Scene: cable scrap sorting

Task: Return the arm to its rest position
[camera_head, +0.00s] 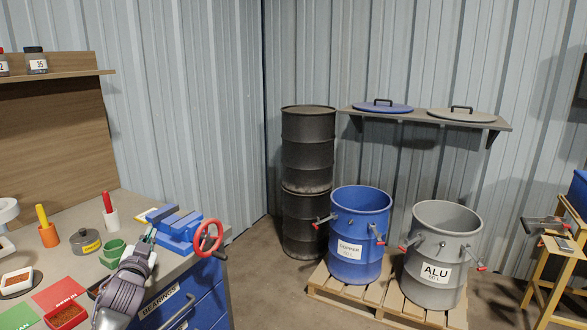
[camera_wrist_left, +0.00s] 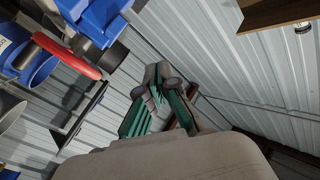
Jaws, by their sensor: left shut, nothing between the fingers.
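My left gripper (camera_head: 150,238) shows in the head view at the lower left, in front of the workbench near the blue vise. It is raised, and its fingers point up and away from me. In the left wrist view the fingers (camera_wrist_left: 165,80) are closed together, with green inner pads and nothing between them. The blue vise (camera_head: 178,232) with a red handwheel (camera_head: 208,238) sits on the bench corner just right of the gripper. My right gripper does not show in either view.
The bench (camera_head: 75,262) holds cups, a scale and small trays. A blue copper drum (camera_head: 358,240) and a grey ALU drum (camera_head: 440,250) stand on a pallet (camera_head: 335,293). Black barrels (camera_head: 308,150) stand behind. A shelf (camera_head: 480,122) holds two lids. A wooden stand (camera_head: 548,275) is at right.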

